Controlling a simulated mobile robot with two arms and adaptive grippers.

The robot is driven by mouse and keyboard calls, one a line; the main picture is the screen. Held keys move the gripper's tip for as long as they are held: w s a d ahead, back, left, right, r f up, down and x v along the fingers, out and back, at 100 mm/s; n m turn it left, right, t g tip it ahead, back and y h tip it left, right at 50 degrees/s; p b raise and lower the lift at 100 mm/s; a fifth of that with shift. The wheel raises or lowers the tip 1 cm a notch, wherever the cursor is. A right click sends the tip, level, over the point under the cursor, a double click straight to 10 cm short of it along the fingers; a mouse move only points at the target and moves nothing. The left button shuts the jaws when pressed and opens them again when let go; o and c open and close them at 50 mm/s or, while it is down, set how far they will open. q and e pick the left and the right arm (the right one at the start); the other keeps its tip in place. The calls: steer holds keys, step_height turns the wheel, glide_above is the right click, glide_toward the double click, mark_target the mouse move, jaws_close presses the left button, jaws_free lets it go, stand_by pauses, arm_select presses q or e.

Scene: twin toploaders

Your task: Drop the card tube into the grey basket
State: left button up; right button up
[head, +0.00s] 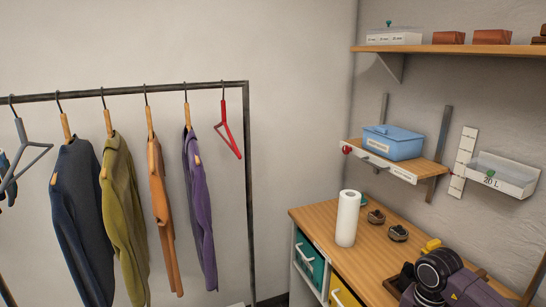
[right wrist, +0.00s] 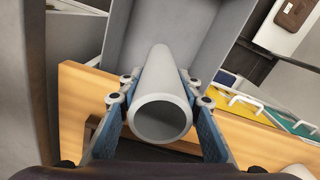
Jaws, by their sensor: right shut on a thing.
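In the right wrist view my right gripper (right wrist: 160,88) is shut on the card tube (right wrist: 162,115), a pale grey hollow tube. Its open end faces the camera and a blue finger lies along each side. Beyond the tube is a grey, box-like shape with walls (right wrist: 211,38); I cannot tell for sure that it is the grey basket. In the head view part of my right arm shows at the bottom right, but the tube cannot be made out there. My left gripper is not in view.
A wooden counter (head: 312,216) bears a white paper roll (head: 347,218) and small items. Above it are a shelf with a blue box (head: 393,142) and a white bin (head: 502,176). A clothes rack (head: 247,190) stands at left. Yellow and teal drawers (right wrist: 299,124) show in the wrist view.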

step_height(320, 180, down, 4)
steer(key=shift+f+b, duration=0.25)
steer(key=shift+b, duration=0.6)
steer(key=o, duration=1.2)
steer(key=shift+r, duration=0.15)
step_height(320, 180, up, 12)
